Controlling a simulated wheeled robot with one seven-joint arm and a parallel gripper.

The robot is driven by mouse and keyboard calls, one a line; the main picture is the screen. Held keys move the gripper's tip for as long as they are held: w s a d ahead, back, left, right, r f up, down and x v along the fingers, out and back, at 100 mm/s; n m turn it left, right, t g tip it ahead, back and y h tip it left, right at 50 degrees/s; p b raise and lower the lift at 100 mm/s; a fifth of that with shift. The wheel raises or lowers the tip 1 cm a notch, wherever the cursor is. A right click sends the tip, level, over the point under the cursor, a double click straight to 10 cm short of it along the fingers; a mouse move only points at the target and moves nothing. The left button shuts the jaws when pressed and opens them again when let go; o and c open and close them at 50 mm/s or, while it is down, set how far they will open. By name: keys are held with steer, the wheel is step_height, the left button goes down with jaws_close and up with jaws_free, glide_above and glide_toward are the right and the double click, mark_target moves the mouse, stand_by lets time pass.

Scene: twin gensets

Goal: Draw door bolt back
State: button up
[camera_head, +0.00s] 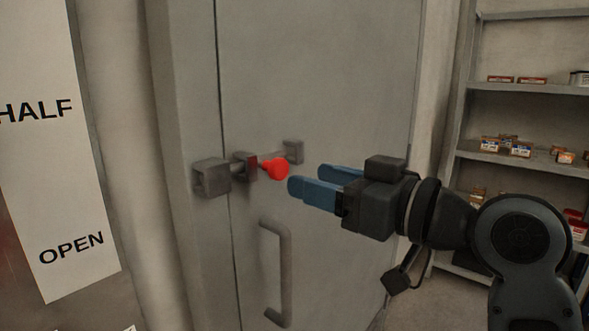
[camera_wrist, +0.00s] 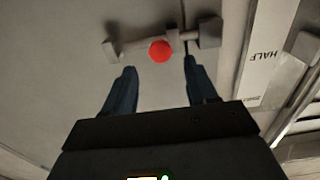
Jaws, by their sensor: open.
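The door bolt is a metal bar with a red knob (camera_head: 275,168) that stands out from the grey door (camera_head: 320,70) in the head view. A bracket (camera_head: 293,151) sits on its right, and a square keeper (camera_head: 211,177) on the frame side is on its left. My gripper (camera_head: 311,183) is open and empty, just right of the knob, its blue fingers pointing toward it. In the wrist view the red knob (camera_wrist: 160,51) lies ahead of and between the fingertips (camera_wrist: 160,72), with no contact visible.
A grey pull handle (camera_head: 279,275) is on the door below the bolt. A sign (camera_head: 62,150) reading HALF and OPEN stands at the left. Shelves (camera_head: 530,90) with small boxes are at the right, behind my arm.

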mark_target(283, 168)
steer(key=p+x, duration=0.1)
steer(key=x, duration=0.6)
steer(key=shift+w+a+r+p, duration=0.2)
steer(key=shift+w+a+p, duration=0.1)
steer(key=shift+p, duration=0.1)
jaws_close()
stand_by(0.3)
